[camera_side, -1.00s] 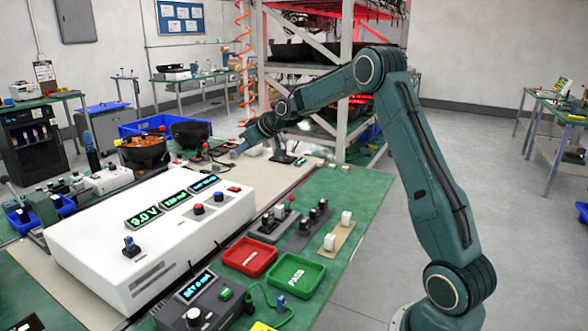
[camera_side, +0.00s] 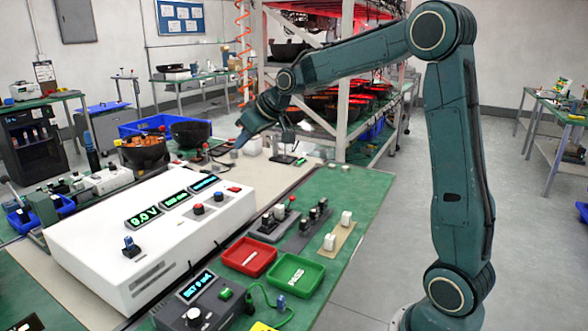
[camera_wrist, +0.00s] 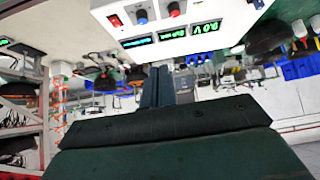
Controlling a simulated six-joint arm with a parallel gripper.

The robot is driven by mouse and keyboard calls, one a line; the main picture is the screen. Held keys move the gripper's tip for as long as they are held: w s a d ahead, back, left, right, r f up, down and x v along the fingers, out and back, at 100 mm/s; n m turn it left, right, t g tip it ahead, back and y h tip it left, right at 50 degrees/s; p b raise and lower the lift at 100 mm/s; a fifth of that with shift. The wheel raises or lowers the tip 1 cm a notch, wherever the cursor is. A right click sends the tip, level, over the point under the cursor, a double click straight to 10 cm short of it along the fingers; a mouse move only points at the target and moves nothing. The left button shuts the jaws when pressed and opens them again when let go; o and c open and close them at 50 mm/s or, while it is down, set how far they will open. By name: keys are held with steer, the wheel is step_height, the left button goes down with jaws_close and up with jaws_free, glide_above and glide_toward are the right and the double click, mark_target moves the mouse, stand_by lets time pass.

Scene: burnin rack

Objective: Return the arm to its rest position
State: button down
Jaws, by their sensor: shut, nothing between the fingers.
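My gripper (camera_side: 240,143) is raised above the far part of the bench, beyond the white power supply (camera_side: 150,225), and points down to the left. In the wrist view its two dark fingers (camera_wrist: 157,88) are together with nothing between them.
A red tray (camera_side: 249,257) and a green tray (camera_side: 293,275) lie on the green mat (camera_side: 355,190) near white and black blocks. A grey meter (camera_side: 205,303) stands at the front. A metal rack (camera_side: 345,110) with red-lit shelves rises behind my forearm. Dark bowls (camera_side: 145,152) stand at the back left.

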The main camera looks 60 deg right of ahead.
steer(key=s+a+r+g, duration=0.1)
steer(key=s+a, duration=0.4)
steer(key=s, duration=0.3)
steer(key=s+a+r+g, duration=0.1)
steer(key=s+a+r, duration=0.1)
steer(key=s+a, duration=0.45)
steer(key=s+a+f, duration=0.1)
steer(key=s+f, duration=0.1)
steer(key=s, duration=0.7)
steer(key=s+a+f+g, duration=0.1)
steer(key=s+f, duration=0.2)
steer(key=s, duration=0.6)
steer(key=shift+s+f, duration=0.2)
steer(key=shift+s, duration=0.15)
